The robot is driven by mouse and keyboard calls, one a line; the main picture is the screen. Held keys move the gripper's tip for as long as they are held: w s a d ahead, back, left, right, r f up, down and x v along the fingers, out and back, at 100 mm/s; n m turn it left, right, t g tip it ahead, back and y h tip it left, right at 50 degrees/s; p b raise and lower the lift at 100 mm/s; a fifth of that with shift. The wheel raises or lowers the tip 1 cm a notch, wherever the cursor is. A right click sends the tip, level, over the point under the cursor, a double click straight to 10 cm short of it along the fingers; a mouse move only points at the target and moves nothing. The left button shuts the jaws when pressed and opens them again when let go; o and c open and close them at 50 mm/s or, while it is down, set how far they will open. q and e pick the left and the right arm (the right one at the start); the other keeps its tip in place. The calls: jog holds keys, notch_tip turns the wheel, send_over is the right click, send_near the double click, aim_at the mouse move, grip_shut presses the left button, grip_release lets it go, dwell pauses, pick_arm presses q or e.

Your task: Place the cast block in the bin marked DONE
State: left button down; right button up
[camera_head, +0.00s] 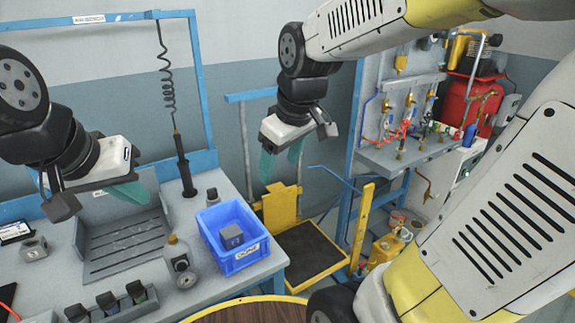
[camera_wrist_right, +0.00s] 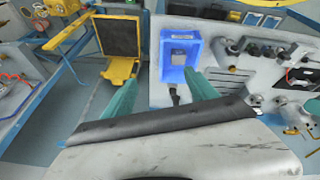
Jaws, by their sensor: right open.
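A grey cast block (camera_head: 231,236) sits inside the blue bin (camera_head: 236,262), which has a white label reading DONE on its front wall. The block (camera_wrist_right: 179,53) and the bin (camera_wrist_right: 173,76) also show in the right wrist view. My right gripper (camera_head: 281,158) is open and empty, in the air behind and to the right of the bin, apart from it. Its two teal fingers (camera_wrist_right: 162,94) are spread in the right wrist view. My left gripper (camera_head: 128,191) hangs above the grey tray at the left; its finger spacing is unclear.
A grey slotted tray (camera_head: 125,245), a bottle (camera_head: 178,253), a gauge (camera_head: 187,280) and a black upright tool on a coiled cord (camera_head: 183,165) stand near the bin. A grey block with a hole (camera_head: 34,248) lies far left. A yellow-framed cart (camera_head: 308,250) stands right of the bench.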

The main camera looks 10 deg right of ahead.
jog(key=s+d+r+m+t, duration=0.2)
jog(key=s+m, duration=0.4)
jog(key=s, duration=0.1)
jog(key=shift+s+d+m+y, duration=0.15)
jog(key=shift+s+m+y, duration=0.15)
jog(key=shift+y, duration=0.1)
dwell(0.6)
